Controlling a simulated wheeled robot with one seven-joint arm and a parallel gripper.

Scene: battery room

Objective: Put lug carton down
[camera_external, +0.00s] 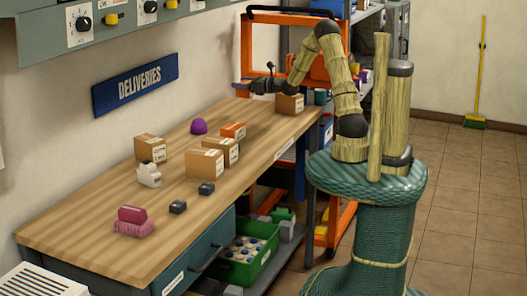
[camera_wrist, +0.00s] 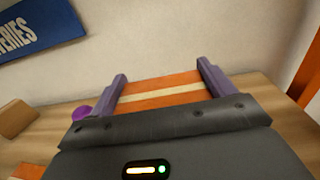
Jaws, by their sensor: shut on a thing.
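The lug carton (camera_wrist: 160,92), orange with a cream strip across it, sits between the two purple fingers of my gripper (camera_wrist: 163,88) in the wrist view. My gripper is shut on it. In the external view my gripper (camera_external: 244,88) is over the far end of the wooden workbench (camera_external: 95,250), left of a brown carton (camera_external: 290,103). The held carton is small there and partly hidden by the fingers. It appears to be held above the bench top; the exact gap cannot be told.
On the bench stand a purple dome (camera_external: 199,126), an orange box (camera_external: 233,130), brown cartons (camera_external: 205,163), a white device (camera_external: 149,175), small dark blocks (camera_external: 178,207) and pink items (camera_external: 132,216). An orange frame (camera_external: 246,45) rises behind the far end. Bare wood lies between dome and gripper.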

